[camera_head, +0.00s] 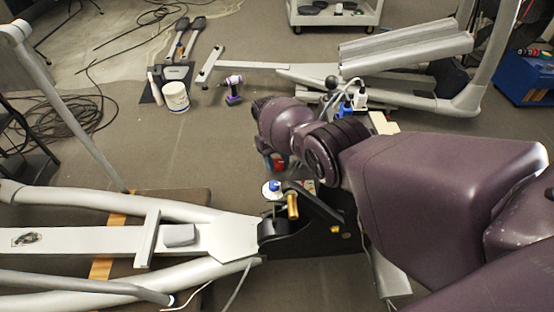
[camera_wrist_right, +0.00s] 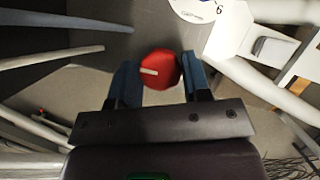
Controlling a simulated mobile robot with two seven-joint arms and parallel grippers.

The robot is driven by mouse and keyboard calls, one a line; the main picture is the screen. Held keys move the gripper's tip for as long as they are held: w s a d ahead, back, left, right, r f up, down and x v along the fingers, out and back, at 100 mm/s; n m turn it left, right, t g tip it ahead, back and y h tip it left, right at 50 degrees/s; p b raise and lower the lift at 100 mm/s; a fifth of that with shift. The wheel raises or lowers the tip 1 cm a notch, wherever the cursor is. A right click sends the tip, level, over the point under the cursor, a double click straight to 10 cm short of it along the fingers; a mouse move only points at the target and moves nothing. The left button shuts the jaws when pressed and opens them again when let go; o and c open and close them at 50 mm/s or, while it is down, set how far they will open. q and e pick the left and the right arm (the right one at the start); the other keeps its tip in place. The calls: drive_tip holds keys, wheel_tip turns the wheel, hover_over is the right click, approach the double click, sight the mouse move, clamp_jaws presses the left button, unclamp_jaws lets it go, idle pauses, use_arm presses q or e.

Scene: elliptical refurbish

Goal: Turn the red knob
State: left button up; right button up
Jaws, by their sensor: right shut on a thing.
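The red knob (camera_wrist_right: 161,70) is round with a pale mark on its face. In the right wrist view it sits between the two blue-tipped fingers of my right gripper (camera_wrist_right: 160,82), which is shut on it. In the head view my purple right arm reaches in from the right and hides most of the gripper (camera_head: 276,163) and the knob. The knob is on the machine (camera_head: 345,240), whose dark housing shows below the arm. My left gripper is not in view.
A grey-white elliptical frame (camera_head: 90,240) lies at lower left on a board. A brass-coloured peg (camera_head: 293,205) and a small blue-capped container (camera_head: 272,189) are close to the gripper. A purple drill (camera_head: 233,88) and a white bucket (camera_head: 176,96) stand on the floor behind.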

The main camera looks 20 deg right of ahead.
drive_tip(key=o, duration=0.9)
drive_tip(key=shift+w+r, duration=0.25)
drive_tip(key=shift+r, duration=0.2)
drive_tip(key=v, duration=0.9)
drive_tip(key=shift+r, duration=0.4)
drive_tip(key=shift+w+a, duration=0.1)
